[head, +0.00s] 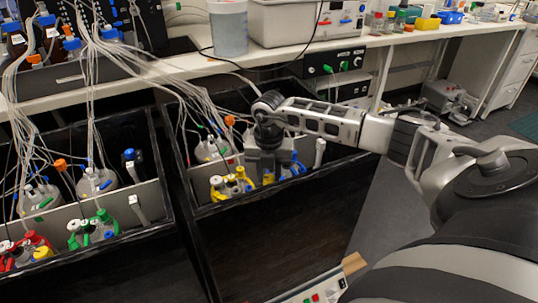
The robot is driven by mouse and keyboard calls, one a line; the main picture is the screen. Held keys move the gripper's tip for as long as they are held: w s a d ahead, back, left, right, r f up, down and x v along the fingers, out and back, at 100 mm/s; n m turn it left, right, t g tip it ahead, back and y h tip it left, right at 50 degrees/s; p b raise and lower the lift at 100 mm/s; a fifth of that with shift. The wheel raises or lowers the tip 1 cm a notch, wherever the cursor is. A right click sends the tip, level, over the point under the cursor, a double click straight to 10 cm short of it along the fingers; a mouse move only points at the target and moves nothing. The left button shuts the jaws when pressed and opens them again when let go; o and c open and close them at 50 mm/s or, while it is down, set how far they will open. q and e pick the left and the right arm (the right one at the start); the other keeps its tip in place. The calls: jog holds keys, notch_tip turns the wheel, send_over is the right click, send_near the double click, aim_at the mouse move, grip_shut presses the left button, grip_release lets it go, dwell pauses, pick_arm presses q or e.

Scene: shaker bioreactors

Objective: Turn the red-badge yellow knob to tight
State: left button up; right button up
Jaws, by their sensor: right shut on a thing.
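My right gripper (268,172) reaches in from the right and points down into the middle black-walled shaker box (245,203). It is shut on a yellow knob (268,179), of which only a small part shows between the fingers. Other yellow pieces (232,187) sit on a vessel just left of the gripper, and blue pieces (293,165) sit just right of it. A red badge cannot be made out clearly at this size, and the knob's angle is hidden by the fingers. My left gripper is not in view.
Many pale tubes (165,85) hang from the bench into the boxes, close to the left of my right gripper. A second box at left holds vessels with green clamps (92,230) and red clamps (30,243). The white bench (190,66) runs behind.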

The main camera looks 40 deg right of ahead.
jog(key=o, duration=1)
jog(key=shift+c, duration=0.2)
jog(key=shift+r, duration=0.1)
notch_tip(320, 180, up, 16)
